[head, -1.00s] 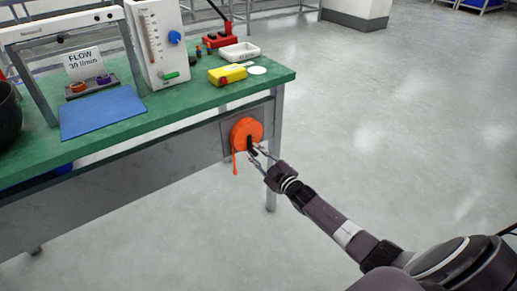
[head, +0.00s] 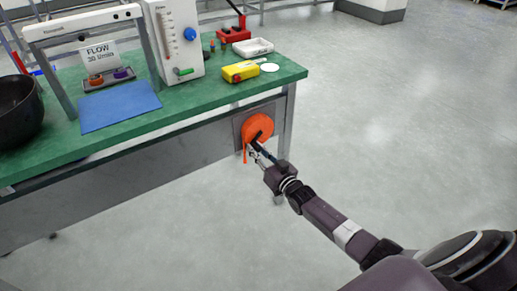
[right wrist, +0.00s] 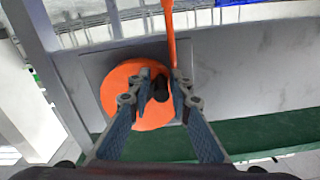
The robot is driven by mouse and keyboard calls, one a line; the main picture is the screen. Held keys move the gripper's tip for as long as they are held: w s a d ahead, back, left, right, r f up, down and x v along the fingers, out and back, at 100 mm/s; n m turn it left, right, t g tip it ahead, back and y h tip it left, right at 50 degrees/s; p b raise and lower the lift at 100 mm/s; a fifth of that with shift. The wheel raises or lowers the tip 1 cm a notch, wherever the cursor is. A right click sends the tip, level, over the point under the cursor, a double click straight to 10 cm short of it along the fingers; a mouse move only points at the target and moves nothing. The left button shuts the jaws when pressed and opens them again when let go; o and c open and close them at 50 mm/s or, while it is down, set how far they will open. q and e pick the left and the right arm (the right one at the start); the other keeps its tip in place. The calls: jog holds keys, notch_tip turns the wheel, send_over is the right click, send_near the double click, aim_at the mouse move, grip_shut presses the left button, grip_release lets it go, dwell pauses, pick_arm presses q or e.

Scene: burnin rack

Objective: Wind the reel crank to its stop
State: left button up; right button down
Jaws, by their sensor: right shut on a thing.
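The orange round reel (head: 258,125) is mounted on a grey plate on the bench's front side, near its right end. An orange strap (head: 245,153) hangs from the reel's left side in the head view. The black crank (head: 256,139) is on the reel's face. My right gripper (head: 258,155) is at the crank, its fingers closed around the handle. In the right wrist view the reel (right wrist: 118,92) is behind the fingers, and the dark crank knob (right wrist: 160,91) is between the fingertips. The fingers partly hide the crank. My left gripper is out of view.
The green bench top (head: 200,108) carries a blue mat (head: 120,105), a yellow device (head: 240,71), a white tray (head: 253,47) and a flow meter (head: 174,45). A dark bowl (head: 18,110) stands at the left. Open floor lies right of the bench.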

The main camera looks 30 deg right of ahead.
jog(key=shift+a+r+m, duration=0.3)
jog(key=shift+r+m, duration=0.25)
jog(key=shift+m, duration=0.05)
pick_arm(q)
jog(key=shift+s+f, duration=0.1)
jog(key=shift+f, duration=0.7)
pick_arm(e)
jog(key=shift+w+r, duration=0.1)
jog(key=shift+r, duration=0.05)
jog(key=c, duration=1.9)
grip_release()
jog(key=shift+c, duration=0.2)
jog(key=shift+d+f, duration=0.1)
jog(key=shift+f, duration=0.1)
jog(key=shift+s+f, duration=0.1)
jog(key=shift+s, duration=0.65)
jog(key=s, duration=1)
jog(key=shift+s+d+r, duration=0.2)
jog(key=shift+s+d, duration=0.1)
jog(key=shift+d, duration=0.15)
